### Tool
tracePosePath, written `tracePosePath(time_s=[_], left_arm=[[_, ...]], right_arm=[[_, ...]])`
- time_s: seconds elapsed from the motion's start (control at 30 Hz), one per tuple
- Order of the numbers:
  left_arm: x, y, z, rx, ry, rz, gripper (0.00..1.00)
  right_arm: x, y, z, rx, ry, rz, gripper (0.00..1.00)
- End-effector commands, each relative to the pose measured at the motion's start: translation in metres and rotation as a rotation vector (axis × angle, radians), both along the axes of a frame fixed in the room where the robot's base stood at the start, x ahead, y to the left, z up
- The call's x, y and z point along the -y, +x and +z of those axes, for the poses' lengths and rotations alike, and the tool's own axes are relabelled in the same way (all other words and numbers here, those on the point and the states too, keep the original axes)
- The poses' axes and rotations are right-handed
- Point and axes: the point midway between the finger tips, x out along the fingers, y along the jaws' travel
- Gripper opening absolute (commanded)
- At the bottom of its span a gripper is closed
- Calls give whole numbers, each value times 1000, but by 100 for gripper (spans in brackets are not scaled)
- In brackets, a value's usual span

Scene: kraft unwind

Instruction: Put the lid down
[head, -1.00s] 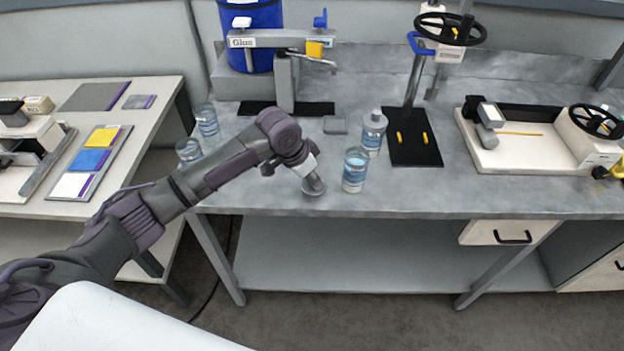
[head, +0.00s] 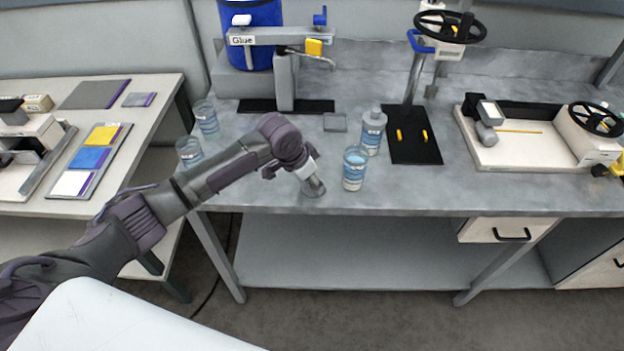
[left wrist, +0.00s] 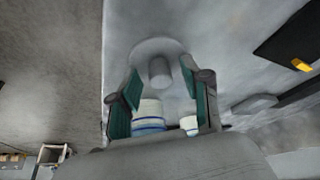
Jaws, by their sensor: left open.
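The lid (left wrist: 152,48) is a grey disc with a short round knob. In the left wrist view it lies flat on the grey bench top, knob toward me, near the bench edge. My left gripper (left wrist: 162,82) is open, its two green-padded fingers on either side of the knob with gaps between. In the head view my left gripper (head: 315,188) points down at the front of the bench, left of an open jar (head: 354,168) with a blue-and-white label. There the lid is mostly hidden by the gripper. My right gripper is not in view.
A capped bottle (head: 372,132) stands behind the jar. Two more jars stand at the bench's left end (head: 205,117) (head: 188,150). The glue stand (head: 285,80) and a black mat (head: 412,148) are farther back. The bench front right of the jar is clear.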

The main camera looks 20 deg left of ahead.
Motion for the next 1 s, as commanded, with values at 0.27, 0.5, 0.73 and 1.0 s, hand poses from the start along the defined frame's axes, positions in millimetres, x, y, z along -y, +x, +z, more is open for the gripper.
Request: tracePosePath(time_s=[0.27, 0.5, 0.73, 1.0], left_arm=[[-10, -11, 38, 6, 0, -1, 48], [-21, -26, 84, 5, 1, -1, 48], [-27, -34, 109, 2, 0, -1, 48], [-28, -36, 113, 0, 0, 0, 48]], right_arm=[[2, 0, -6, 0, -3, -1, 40], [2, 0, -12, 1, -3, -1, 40], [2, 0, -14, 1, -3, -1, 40], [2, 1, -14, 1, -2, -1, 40]])
